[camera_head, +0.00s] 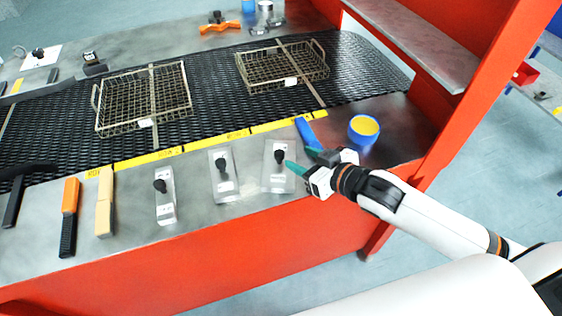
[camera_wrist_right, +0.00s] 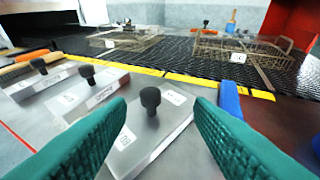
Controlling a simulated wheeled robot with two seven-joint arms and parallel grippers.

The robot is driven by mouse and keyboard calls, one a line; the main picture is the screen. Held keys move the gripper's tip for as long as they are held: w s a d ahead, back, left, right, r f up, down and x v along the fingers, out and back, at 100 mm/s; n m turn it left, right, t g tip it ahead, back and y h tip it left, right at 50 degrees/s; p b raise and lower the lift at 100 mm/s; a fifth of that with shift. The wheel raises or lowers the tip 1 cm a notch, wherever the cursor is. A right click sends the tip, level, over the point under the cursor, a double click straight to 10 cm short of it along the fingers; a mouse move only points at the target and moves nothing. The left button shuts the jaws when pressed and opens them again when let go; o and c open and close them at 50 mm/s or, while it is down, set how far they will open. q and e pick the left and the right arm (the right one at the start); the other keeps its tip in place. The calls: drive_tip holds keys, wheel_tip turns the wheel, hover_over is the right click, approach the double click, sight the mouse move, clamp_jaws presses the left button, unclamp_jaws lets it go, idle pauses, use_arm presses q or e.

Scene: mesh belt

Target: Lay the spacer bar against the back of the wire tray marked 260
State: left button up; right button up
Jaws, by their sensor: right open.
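Two wire trays with white tags lie on the black mesh belt: a left tray (camera_head: 143,98) and a right tray (camera_head: 282,65). I cannot read either tag, so I cannot tell which is marked 260. Three pale metal plates with upright black knobs lie on the front ledge: left (camera_head: 164,208), middle (camera_head: 223,187) and right (camera_head: 276,181). I cannot tell for sure which piece is the spacer bar. My right gripper (camera_head: 299,160) is open, its teal fingers beside the right plate's knob. In the right wrist view this knob (camera_wrist_right: 150,97) stands between the spread fingers. My left gripper is not in view.
A blue cup with yellow contents (camera_head: 363,130) and a blue-handled item (camera_head: 306,131) are near my right gripper. A yellow strip (camera_head: 215,141) edges the belt. Orange, cream and black handled items lie at the left of the ledge. A red upright (camera_head: 480,85) stands at right.

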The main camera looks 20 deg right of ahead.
sight(282, 155)
drive_tip(key=shift+x, duration=1.2)
drive_tip(key=shift+w+a+f+p, duration=0.2)
drive_tip(key=shift+w+a+p, duration=0.2)
drive_tip(key=shift+a, duration=0.15)
drive_tip(key=p+x, duration=0.1)
drive_tip(key=x, duration=0.2)
drive_tip(key=shift+a+f, duration=0.25)
drive_tip(key=shift+f, duration=0.1)
drive_tip(key=shift+w+a+f, duration=0.2)
drive_tip(key=shift+w+f, duration=0.05)
drive_tip(key=shift+w, duration=0.1)
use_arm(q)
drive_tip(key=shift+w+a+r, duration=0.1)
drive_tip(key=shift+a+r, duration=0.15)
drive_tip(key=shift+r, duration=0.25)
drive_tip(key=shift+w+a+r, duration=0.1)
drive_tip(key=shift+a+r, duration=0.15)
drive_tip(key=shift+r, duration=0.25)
use_arm(e)
drive_tip(key=shift+r, duration=0.1)
clamp_jaws()
